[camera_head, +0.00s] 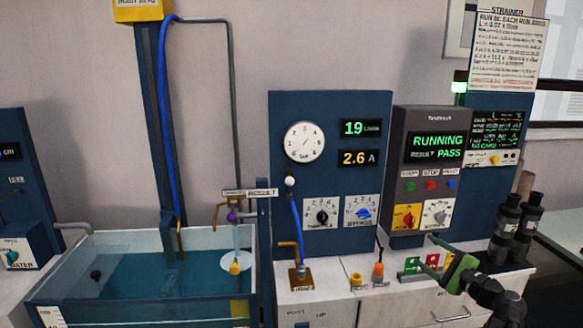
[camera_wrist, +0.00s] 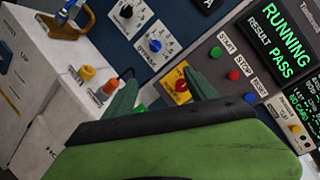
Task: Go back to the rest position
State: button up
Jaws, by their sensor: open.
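My gripper (camera_head: 441,258) has green fingers and is at the lower right of the head view, in front of the cabinet below the grey control box. Its fingers are apart with nothing between them. In the wrist view my gripper (camera_wrist: 163,97) points up toward the panels, its two fingertips spread. The grey control box (camera_head: 400,135) shows RUNNING and RESULT PASS in green. In the wrist view its START, STOP and RESET buttons and a red knob on a yellow plate (camera_wrist: 181,86) lie beyond the fingers.
A water tank (camera_head: 60,299) stands at the left. A blue panel (camera_head: 330,108) has a round gauge and readouts of 19 and 2.6. Orange and yellow plugs (camera_head: 378,271) sit on the white cabinet top near my gripper. Black cylinders (camera_head: 506,218) stand right of the control box.

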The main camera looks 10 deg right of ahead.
jog(key=w+a+f+n+g+y+p, duration=0.1)
jog(key=w+a+n+g+y, duration=0.2)
jog(key=a, duration=0.8)
jog(key=w+a+f+n+g+y+p, duration=0.15)
jog(key=w+a, duration=0.35)
jog(key=a, duration=0.5)
jog(key=s+a+f+n+g, duration=0.1)
jog(key=a+f+n+g, duration=0.25)
jog(key=a, duration=0.65)
jog(key=s+a+f+n+g, duration=0.1)
jog(key=a+f+n+g, duration=0.25)
jog(key=a, duration=0.65)
jog(key=s+a+f+n+g+h+p, duration=0.2)
jog(key=s+a+f+n+g+h, duration=0.2)
jog(key=s+a+f+n, duration=0.25)
jog(key=s+d+f+n+g+h, duration=0.1)
jog(key=s+d+f+n+h, duration=0.1)
jog(key=d, duration=0.8)
jog(key=s+n+h, duration=0.1)
jog(key=s+h, duration=0.1)
jog(key=h, duration=0.1)
jog(key=shift+s+f+g, duration=0.2)
jog(key=shift+f+g, duration=0.15)
jog(key=shift+d, duration=0.1)
jog(key=shift+c, duration=0.3)
